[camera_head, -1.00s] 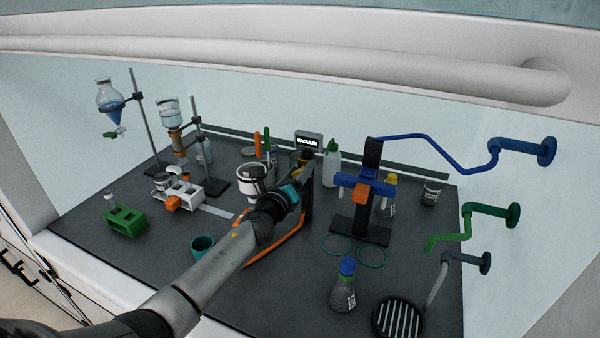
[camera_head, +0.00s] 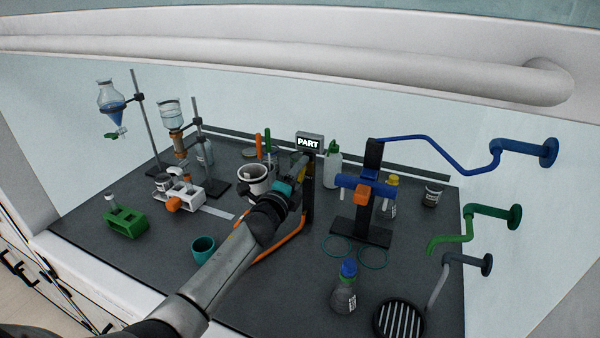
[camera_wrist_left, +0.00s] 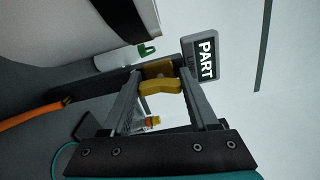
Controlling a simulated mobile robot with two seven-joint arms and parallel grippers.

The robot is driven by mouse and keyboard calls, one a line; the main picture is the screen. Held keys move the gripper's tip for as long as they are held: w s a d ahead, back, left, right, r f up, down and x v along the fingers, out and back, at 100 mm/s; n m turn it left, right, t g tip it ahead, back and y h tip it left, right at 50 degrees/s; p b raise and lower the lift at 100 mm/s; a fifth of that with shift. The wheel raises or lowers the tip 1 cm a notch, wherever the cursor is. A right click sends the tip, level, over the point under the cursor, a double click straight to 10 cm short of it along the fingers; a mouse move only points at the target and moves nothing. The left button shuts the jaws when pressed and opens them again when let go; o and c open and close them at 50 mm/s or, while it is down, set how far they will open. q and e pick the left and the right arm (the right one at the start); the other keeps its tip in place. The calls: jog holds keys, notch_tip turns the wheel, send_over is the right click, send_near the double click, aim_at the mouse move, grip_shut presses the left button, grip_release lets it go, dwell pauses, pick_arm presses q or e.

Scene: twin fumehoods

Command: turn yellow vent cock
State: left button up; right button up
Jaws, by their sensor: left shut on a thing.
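The yellow vent cock (camera_wrist_left: 159,86) shows in the left wrist view between the two fingers of my left gripper (camera_wrist_left: 162,80), on a dark upright post. My left gripper is shut on it. In the head view my left gripper (camera_head: 297,170) reaches the post's upper part from the front left, and the wrist and fingers hide most of the cock. A small display (camera_head: 309,143) behind it reads "PART", and it also shows in the left wrist view (camera_wrist_left: 203,58). My right gripper is in neither view.
A white container (camera_head: 254,180) stands close left of my gripper, and a white bottle with a green cap (camera_head: 332,168) to its right. An orange hose (camera_head: 280,244) runs below my arm. A dark stand with a blue bar (camera_head: 366,184) is further right.

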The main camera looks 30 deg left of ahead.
pick_arm(q)
jog(key=shift+n, duration=0.6)
jog(key=o, duration=1.4)
jog(key=shift+s, duration=0.15)
jog(key=s, duration=1)
jog(key=s+d, duration=0.1)
jog(key=s, duration=0.4)
jog(key=shift+p, duration=0.3)
